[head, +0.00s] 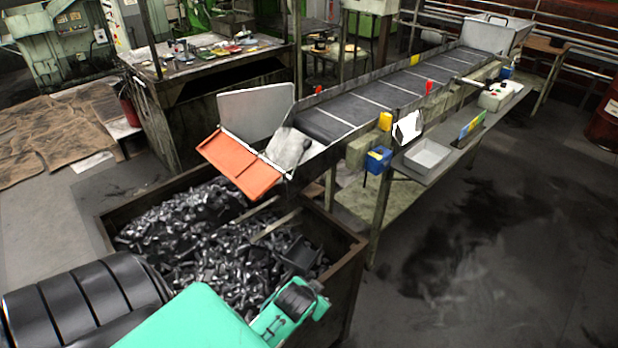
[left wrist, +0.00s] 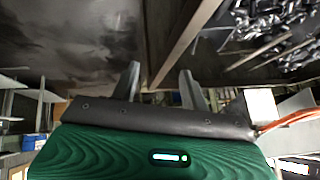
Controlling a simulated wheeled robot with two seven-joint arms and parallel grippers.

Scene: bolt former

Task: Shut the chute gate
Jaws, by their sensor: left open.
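The chute's orange flap (head: 235,160), which looks like the gate, sits at the near end of the conveyor chute. It slopes outward over the bolt bin, beside a grey upright panel (head: 258,110). A thin orange edge shows at the right of the left wrist view (left wrist: 288,119); I cannot tell if it is the same flap. My left gripper (left wrist: 161,80) has its two fingers apart with nothing between them. In the head view my green left arm reaches over the bin's near side, below and apart from the flap; its fingers are not clear there. My right gripper is not in view.
The bin (head: 352,262) is full of dark bolts and has raised rims. The conveyor (head: 385,92) runs to the back right. A side shelf holds a grey tray (head: 427,160), with a blue box (head: 378,160) beside it. The floor at right is clear.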

